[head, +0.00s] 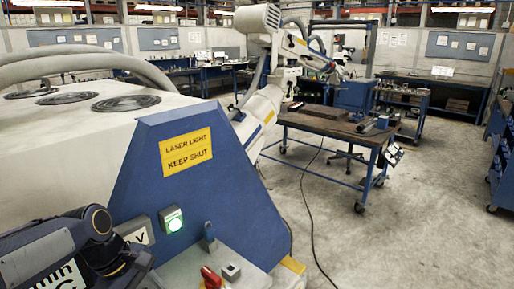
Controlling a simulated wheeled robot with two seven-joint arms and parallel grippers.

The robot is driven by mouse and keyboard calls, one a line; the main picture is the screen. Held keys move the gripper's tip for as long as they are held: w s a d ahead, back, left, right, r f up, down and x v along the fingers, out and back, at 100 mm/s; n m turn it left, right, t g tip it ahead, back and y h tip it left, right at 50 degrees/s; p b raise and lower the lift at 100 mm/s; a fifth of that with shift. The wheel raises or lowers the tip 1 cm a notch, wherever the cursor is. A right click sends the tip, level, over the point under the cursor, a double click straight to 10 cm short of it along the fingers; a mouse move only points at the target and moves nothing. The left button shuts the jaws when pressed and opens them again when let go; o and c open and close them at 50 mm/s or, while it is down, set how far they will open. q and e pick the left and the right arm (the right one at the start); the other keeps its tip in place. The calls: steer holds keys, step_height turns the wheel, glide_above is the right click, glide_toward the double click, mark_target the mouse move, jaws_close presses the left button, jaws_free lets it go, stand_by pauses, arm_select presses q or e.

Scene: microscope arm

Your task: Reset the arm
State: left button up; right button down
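A white jointed arm (261,113) rises behind a blue and white machine housing (206,188). Its thick upper end (257,18) is at the top, and a head with cables (290,52) hangs to the right over a workbench. The housing carries a yellow label reading "LASER LIGHT KEEP SHUT" (186,152). Below it are a lit green button (173,220), a blue lever (208,236), a red knob (210,278) and a small grey switch (231,271). Dark links of my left arm show at the lower left; I see no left gripper fingers. My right gripper is not in view.
A workbench (335,124) with a blue box (354,95) stands beyond the arm. A black cable (311,205) runs along the concrete floor. The floor at the right is mostly clear. Blue shelving (503,150) lines the right edge. Thick grey hoses (80,60) cross above the housing.

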arm_select(q)
steer(key=s+d+f+m+t, duration=0.1)
steer(key=s+m+t, duration=0.3)
steer(key=s+m, duration=0.8)
steer(key=s+d, duration=0.1)
steer(key=s, duration=0.2)
steer(key=shift+s+f+t, duration=0.3)
steer(key=shift+s+f, duration=0.05)
steer(key=shift+f, duration=0.05)
